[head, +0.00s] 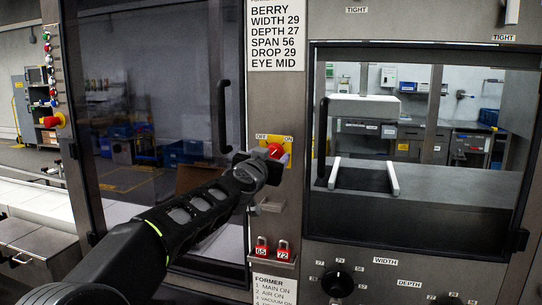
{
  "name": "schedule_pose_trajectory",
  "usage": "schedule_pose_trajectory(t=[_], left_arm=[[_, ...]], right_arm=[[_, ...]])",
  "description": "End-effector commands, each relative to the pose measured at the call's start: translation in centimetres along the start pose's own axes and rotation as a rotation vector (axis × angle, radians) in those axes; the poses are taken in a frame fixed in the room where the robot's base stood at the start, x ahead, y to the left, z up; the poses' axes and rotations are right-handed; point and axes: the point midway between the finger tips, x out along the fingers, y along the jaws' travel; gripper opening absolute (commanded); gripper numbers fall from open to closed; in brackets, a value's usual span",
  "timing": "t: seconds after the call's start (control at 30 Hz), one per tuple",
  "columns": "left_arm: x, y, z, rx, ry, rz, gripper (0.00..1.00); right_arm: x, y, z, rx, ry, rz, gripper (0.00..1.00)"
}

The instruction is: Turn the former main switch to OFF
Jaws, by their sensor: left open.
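The former main switch (276,150) is a red rotary knob on a yellow plate (263,141) on the grey panel post. The plate is marked OFF at its left and ON at its right. I cannot clearly tell which mark the knob points to. My left gripper (270,158) is open, with its fingertips at the knob's lower part. They partly cover the knob and the plate. I cannot tell whether the fingers touch the knob. My right gripper is not in view.
Below hang two red padlocks marked 65 (262,251) and 72 (283,253). Dark door handles (223,115) and (323,135) stand out on both sides of the post. A black WIDTH dial (338,282) is at the lower right. A red emergency-type button (53,120) is at far left.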

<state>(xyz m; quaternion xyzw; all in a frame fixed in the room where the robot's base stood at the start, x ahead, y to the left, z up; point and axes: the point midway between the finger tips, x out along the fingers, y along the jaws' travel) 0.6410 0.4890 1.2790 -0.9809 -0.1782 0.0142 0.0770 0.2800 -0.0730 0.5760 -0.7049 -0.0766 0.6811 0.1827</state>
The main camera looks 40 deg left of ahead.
Motion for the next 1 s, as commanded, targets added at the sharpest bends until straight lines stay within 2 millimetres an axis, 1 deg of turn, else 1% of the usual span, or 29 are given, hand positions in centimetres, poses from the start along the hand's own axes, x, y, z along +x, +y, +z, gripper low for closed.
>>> schedule_pose_trajectory(t=[0.1, 0.33, 1.0], left_arm=[[0.54, 0.01, 0.00, 0.000, 0.000, 0.000, 0.59], [0.54, 0.01, 0.01, 0.000, 0.000, 0.000, 0.59], [0.52, 0.01, 0.02, 0.000, 0.000, 0.000, 0.05]], right_arm=[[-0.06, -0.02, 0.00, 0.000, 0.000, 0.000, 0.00], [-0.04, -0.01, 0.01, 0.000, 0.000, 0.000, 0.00], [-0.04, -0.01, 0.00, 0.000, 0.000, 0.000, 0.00]])
